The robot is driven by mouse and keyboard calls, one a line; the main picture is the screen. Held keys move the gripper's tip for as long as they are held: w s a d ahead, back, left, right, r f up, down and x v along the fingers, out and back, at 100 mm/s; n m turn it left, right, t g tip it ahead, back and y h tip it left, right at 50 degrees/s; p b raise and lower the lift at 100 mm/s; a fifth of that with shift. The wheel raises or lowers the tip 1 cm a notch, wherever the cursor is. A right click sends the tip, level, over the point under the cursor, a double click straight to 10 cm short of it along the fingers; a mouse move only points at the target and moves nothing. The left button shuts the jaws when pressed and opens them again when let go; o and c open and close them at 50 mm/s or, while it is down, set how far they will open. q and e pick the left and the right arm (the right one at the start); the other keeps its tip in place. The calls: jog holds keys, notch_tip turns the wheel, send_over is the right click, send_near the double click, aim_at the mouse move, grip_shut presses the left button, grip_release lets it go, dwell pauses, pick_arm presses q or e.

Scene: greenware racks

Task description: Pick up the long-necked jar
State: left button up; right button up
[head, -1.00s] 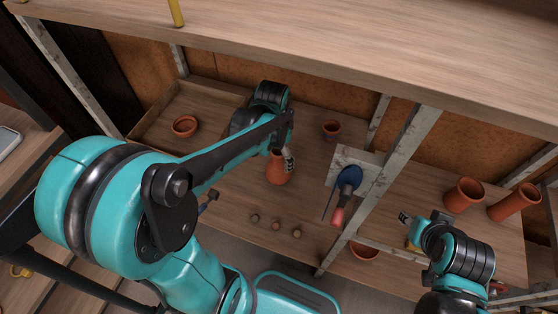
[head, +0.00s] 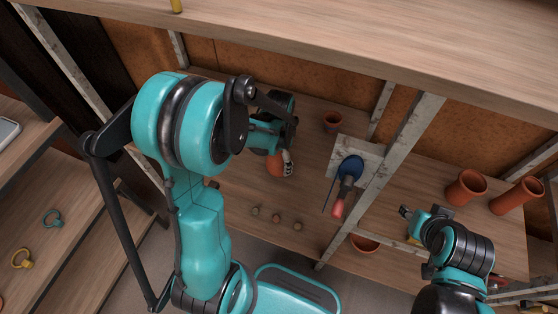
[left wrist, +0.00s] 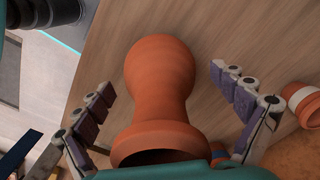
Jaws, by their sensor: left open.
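The long-necked jar is orange terracotta; in the head view (head: 273,166) it is on the wooden shelf, partly hidden by my left gripper (head: 286,160). In the left wrist view the jar (left wrist: 160,80) fills the middle, its flared rim at the bottom and its rounded body above. My left gripper (left wrist: 161,83) is open, with one finger on each side of the jar and gaps between the fingers and the clay. My right gripper (head: 405,213) is far to the right, small in the head view; its jaws are unclear.
A small pot (head: 332,121) stands behind the jar to the right. A blue-topped tool (head: 350,168) is by a pale board (head: 340,150) near the metal upright (head: 398,150). Several small balls (head: 276,218) lie in front. A shelf board hangs overhead.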

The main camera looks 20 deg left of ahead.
pick_arm(q)
jog(key=c, duration=1.7)
jog(key=shift+r, duration=0.1)
